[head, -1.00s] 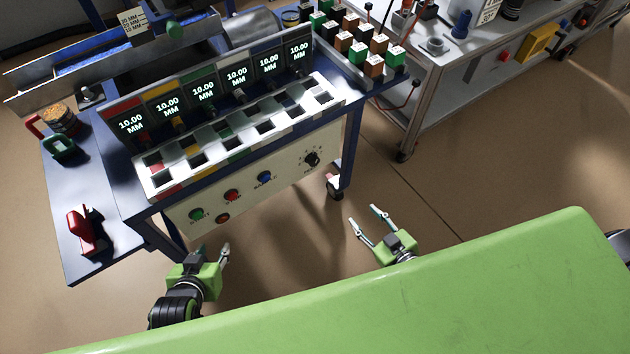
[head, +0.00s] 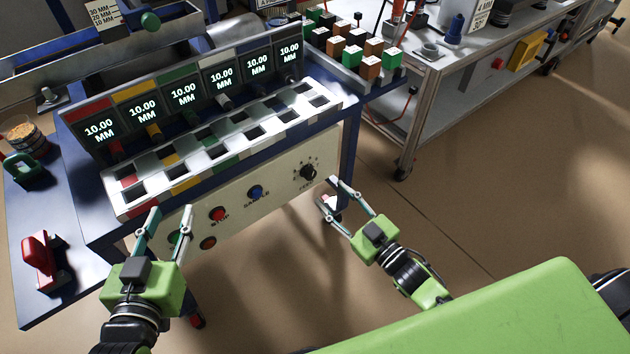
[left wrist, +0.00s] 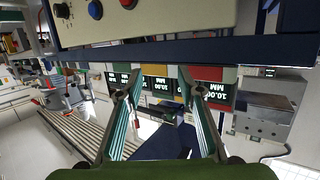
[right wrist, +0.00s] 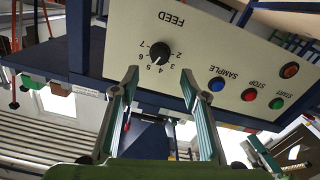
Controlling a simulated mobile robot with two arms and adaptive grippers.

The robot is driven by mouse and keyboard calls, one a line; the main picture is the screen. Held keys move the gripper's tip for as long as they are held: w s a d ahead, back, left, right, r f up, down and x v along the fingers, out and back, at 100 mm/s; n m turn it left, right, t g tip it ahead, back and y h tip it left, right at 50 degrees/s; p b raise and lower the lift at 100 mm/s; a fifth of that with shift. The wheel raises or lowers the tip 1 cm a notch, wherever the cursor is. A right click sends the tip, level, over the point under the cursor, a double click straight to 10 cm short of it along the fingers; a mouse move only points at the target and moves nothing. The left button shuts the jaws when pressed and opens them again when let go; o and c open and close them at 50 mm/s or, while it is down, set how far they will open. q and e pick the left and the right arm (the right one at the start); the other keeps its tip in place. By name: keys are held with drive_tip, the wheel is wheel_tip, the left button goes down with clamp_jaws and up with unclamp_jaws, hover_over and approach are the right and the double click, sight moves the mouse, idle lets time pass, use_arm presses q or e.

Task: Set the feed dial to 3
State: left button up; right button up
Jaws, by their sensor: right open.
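The feed dial (head: 308,172) is a round black knob with a ring of numbers, at the right end of the cream control panel (head: 280,178). In the right wrist view the dial (right wrist: 159,50) shows upside down, with a pale pointer mark seemingly near 4 to 5; I cannot read it surely. My right gripper (head: 329,192) is open and empty, just in front and to the right of the dial, apart from it. Its fingers also show in the right wrist view (right wrist: 158,78). My left gripper (head: 168,217) is open and empty before the panel's left end.
Beside the dial are the blue SAMPLE button (head: 255,192), the red STOP button (head: 218,214) and the green START button (right wrist: 276,103), partly behind my left fingers in the head view. Displays above read 10.00 MM. A grey cart (head: 430,90) stands to the right.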

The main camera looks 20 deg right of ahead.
sight(312, 176)
drive_tip(key=b+x, duration=0.1)
drive_tip(key=x, duration=0.6)
drive_tip(key=shift+w+f+b, duration=0.1)
drive_tip(key=shift+b, duration=0.25)
drive_tip(key=shift+w+a, duration=0.2)
drive_tip(key=shift+w, duration=0.2)
use_arm(q)
wheel_tip(312, 176, up, 10)
drive_tip(key=d+t+h, duration=0.1)
drive_tip(key=t, duration=0.4)
drive_tip(key=shift+w+d+r+h, duration=0.15)
drive_tip(key=shift+w+d+h, duration=0.1)
drive_tip(key=shift+h, duration=0.05)
use_arm(e)
drive_tip(key=c, duration=1.1)
